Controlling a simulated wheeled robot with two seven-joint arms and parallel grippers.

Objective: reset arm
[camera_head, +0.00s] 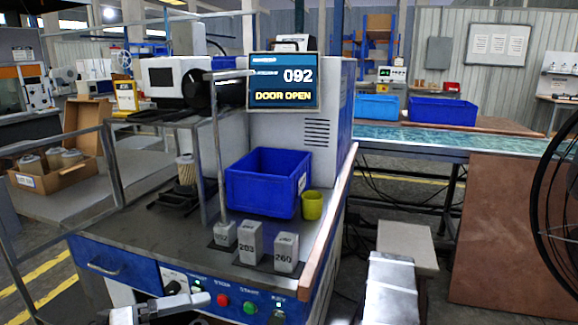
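My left gripper (188,302) comes in at the bottom edge, in front of the blue control panel, and is partly cut off. Its fingers point right, and I see nothing held in it; whether they are open or shut is unclear. My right gripper (390,262) shows as a grey metal block at the bottom, right of the bench; its fingers cannot be made out. A pale pleated filter cartridge (186,170) stands on the bench at the left. A cardboard box (75,180) further left holds several round cartridges.
A blue bin (265,184) and a yellow cup (312,205) stand on the bench. Grey numbered blocks (286,252) stand at its front. A metal post (219,150) rises behind the blocks. A small stool (408,243) stands to the right.

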